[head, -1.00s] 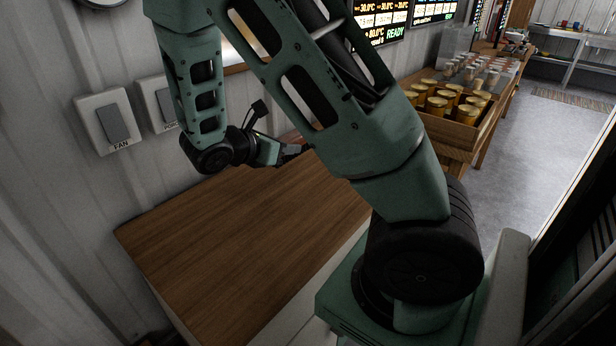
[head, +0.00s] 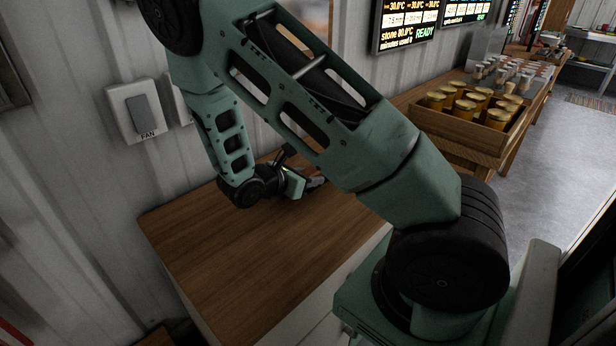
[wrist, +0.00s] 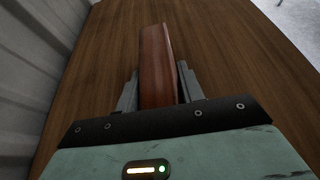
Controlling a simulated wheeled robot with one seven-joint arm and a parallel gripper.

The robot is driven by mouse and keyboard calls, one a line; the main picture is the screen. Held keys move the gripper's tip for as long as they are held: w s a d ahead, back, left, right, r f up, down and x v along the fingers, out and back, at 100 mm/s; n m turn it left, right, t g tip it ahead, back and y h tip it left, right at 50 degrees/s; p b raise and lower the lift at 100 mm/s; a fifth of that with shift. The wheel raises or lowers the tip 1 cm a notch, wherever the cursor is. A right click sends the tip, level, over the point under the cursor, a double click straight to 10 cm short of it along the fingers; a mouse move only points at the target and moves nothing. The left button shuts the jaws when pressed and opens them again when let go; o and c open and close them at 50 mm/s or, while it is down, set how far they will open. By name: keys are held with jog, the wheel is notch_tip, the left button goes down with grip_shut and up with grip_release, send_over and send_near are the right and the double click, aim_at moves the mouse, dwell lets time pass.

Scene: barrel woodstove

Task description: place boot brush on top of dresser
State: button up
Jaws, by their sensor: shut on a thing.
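The dresser (head: 205,240) has a brown wooden top and a white front, and stands against the corrugated wall. My gripper (head: 314,181) is low over the far part of the dresser top, partly behind my arm in the head view. In the wrist view my gripper (wrist: 160,92) is shut on the boot brush (wrist: 157,60), a long reddish-brown wooden piece held between the two grey fingers. The brush extends forward over the dresser top (wrist: 230,60). I cannot tell whether it touches the wood. Its bristles are not visible.
A wooden crate of gold-lidded jars (head: 470,125) stands on a bench (head: 530,105) at the right. A FAN switch (head: 137,112) is on the wall close to my arm. The near part of the dresser top is bare.

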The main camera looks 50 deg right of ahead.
jog(key=shift+f, duration=0.2)
jog(key=o, duration=1)
jog(key=shift+o, duration=0.2)
jog(key=shift+r, duration=0.15)
